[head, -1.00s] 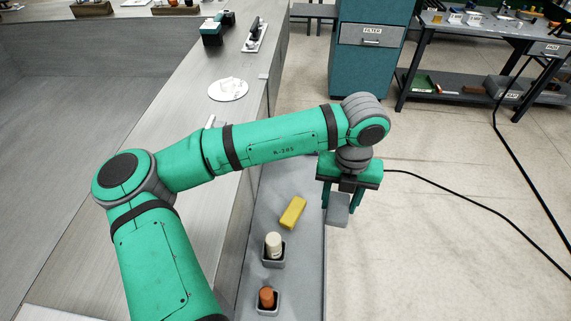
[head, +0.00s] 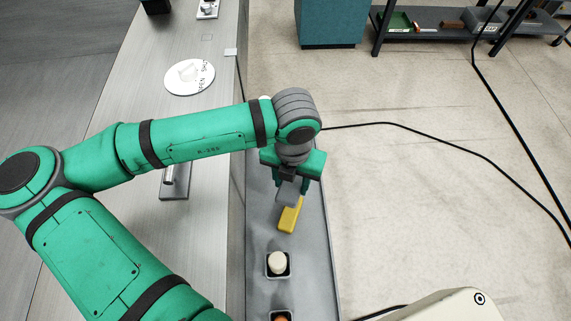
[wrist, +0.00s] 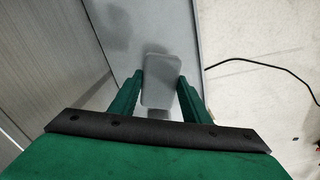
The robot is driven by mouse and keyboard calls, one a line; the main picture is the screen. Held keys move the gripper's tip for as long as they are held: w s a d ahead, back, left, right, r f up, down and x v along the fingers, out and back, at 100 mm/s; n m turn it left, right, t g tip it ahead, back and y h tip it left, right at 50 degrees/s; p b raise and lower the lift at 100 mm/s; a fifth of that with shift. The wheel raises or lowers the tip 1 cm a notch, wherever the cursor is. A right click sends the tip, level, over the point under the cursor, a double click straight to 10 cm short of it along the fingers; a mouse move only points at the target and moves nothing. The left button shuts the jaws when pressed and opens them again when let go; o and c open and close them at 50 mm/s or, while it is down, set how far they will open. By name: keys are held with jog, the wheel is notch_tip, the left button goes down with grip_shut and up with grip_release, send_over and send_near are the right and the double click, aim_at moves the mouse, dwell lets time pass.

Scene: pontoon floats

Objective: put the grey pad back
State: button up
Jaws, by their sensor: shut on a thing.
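The grey pad (head: 287,193) is a small rounded block. My gripper (head: 289,185) is shut on it and holds it over the grey ledge (head: 306,292). In the wrist view the pad (wrist: 160,82) sits between the two green fingers, and a dark shadow shows on the ledge beside it. In the head view the pad overlaps the upper end of a yellow block (head: 290,214) on the ledge. I cannot tell whether the pad touches the ledge or the yellow block.
A cream cylinder (head: 278,262) stands in a square holder nearer on the ledge, with an orange-topped one (head: 281,317) at the bottom edge. A round white dial (head: 190,77) is on the long counter. A black cable (head: 440,150) lies on the open floor at right.

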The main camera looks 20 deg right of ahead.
jog(key=w+f, duration=0.2)
jog(key=w, duration=0.1)
jog(key=w+d+f, duration=0.1)
jog(key=w+f, duration=0.2)
jog(key=w+d+f, duration=0.1)
jog(key=w+f, duration=0.2)
jog(key=shift+w+d+f, duration=0.15)
jog(key=shift+w+d, duration=0.05)
jog(key=shift+w+f, duration=0.1)
jog(key=shift+f, duration=1.5)
jog(key=o, duration=0.7)
jog(key=shift+f, duration=0.15)
jog(key=o, duration=0.4)
notch_tip(320, 180, up, 12)
jog(key=shift+r, duration=0.2)
